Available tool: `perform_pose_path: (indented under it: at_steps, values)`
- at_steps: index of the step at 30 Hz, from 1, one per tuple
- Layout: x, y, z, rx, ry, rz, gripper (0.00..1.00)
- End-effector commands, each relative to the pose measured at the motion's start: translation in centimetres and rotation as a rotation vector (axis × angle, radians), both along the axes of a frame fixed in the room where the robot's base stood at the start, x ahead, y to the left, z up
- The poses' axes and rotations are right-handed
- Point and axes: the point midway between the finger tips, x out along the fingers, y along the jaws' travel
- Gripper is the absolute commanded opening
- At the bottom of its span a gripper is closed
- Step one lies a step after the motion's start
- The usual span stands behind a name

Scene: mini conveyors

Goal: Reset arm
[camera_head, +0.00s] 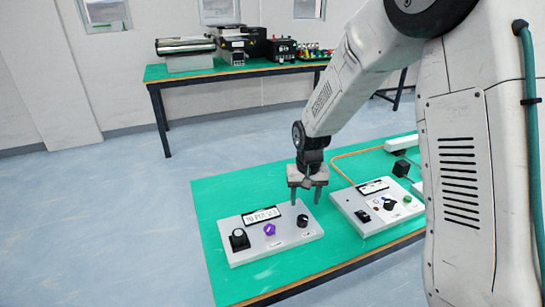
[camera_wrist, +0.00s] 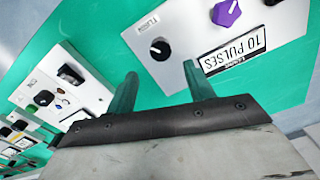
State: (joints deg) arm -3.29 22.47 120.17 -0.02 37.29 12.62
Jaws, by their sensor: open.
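My gripper (camera_head: 307,190) is open and empty, pointing down above the near control panel (camera_head: 245,252). In the wrist view its two fingers (camera_wrist: 160,88) are spread apart, over the panel's edge and the green table, with nothing between them. The panel carries a "10 PULSES" label (camera_head: 262,215), a purple knob (camera_head: 269,229), a black knob (camera_head: 302,220) and a black dial block (camera_head: 239,240). In the wrist view the black knob (camera_wrist: 160,49) lies just beyond the fingers, apart from them. The purple knob also shows there (camera_wrist: 227,12).
A second control panel (camera_head: 368,221) with a green button stands to the right on the green table (camera_head: 210,205). An orange cable (camera_head: 345,160) runs behind it. A back bench (camera_head: 200,76) holds several machines. The blue floor (camera_head: 110,220) on the left is clear.

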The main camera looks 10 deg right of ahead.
Motion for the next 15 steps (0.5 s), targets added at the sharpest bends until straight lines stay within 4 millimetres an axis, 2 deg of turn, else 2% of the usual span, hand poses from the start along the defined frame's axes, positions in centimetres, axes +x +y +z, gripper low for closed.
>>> perform_pose_path:
  at_steps: [3, 5, 6, 15]
  values:
    - [-1.0, -0.1, -0.1, -0.002, 0.041, 0.022, 0.53]
    - [-2.5, -0.1, -0.5, -0.003, 0.091, 0.039, 0.53]
    - [-3.9, -0.2, -0.1, -0.004, 0.125, 0.052, 0.53]
    - [-12.6, -1.2, 8.2, 0.002, 0.197, 0.123, 0.53]
